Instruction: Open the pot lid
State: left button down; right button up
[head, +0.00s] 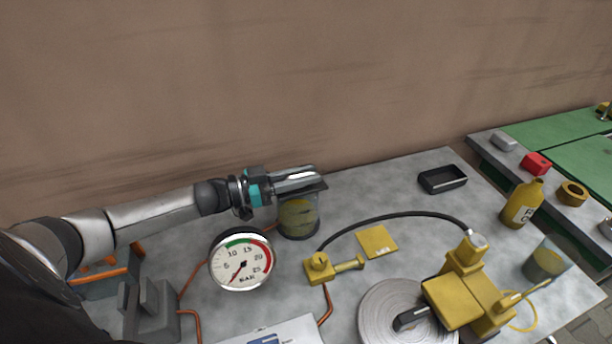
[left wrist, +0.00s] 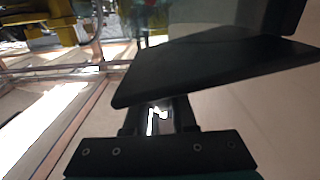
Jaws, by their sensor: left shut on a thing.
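The pot (head: 298,220) is a see-through jar with yellowish contents, standing at the back of the grey workbench. Its dark flat lid (head: 316,187) shows at the top of the pot, just under my fingers. My left gripper (head: 306,177) reaches in from the left over the pot and is shut on the lid. In the left wrist view a dark flat plate (left wrist: 215,65), which looks like the lid, spreads out beyond the fingers. I cannot tell whether the lid still touches the rim. My right gripper is not in view.
A round pressure gauge (head: 240,262) stands left of the pot, near my arm. A yellow valve (head: 320,268), a yellow card (head: 377,241) and a yellow pump (head: 462,290) with a black hose lie to the right. A black tray (head: 442,179) sits at the back right. A wall rises behind.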

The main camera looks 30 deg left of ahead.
pick_arm(q)
jog(key=r+n+p, duration=0.1)
jog(key=w+a+r+n+p, duration=0.1)
jog(key=shift+w+a+r+n, duration=0.1)
jog(key=shift+a+r+n, duration=0.15)
jog(key=shift+n, duration=0.15)
jog(key=shift+w+a+r+n+p, duration=0.35)
jog(key=shift+w+a+n, duration=0.15)
jog(key=shift+n, duration=0.4)
jog(key=shift+w+a+r+n, duration=0.2)
jog(key=shift+a+n, duration=0.1)
jog(key=shift+n, duration=0.2)
jog(key=shift+w+a+r+n, duration=0.2)
jog(key=shift+w+a+n, duration=0.25)
jog(key=shift+n, duration=0.35)
jog(key=shift+w+a+r+n+b, duration=0.15)
jog(key=shift+w+a+n+b, duration=0.3)
jog(key=shift+a+n, duration=0.35)
jog(key=shift+w+a, duration=0.2)
jog(key=shift+w, duration=0.05)
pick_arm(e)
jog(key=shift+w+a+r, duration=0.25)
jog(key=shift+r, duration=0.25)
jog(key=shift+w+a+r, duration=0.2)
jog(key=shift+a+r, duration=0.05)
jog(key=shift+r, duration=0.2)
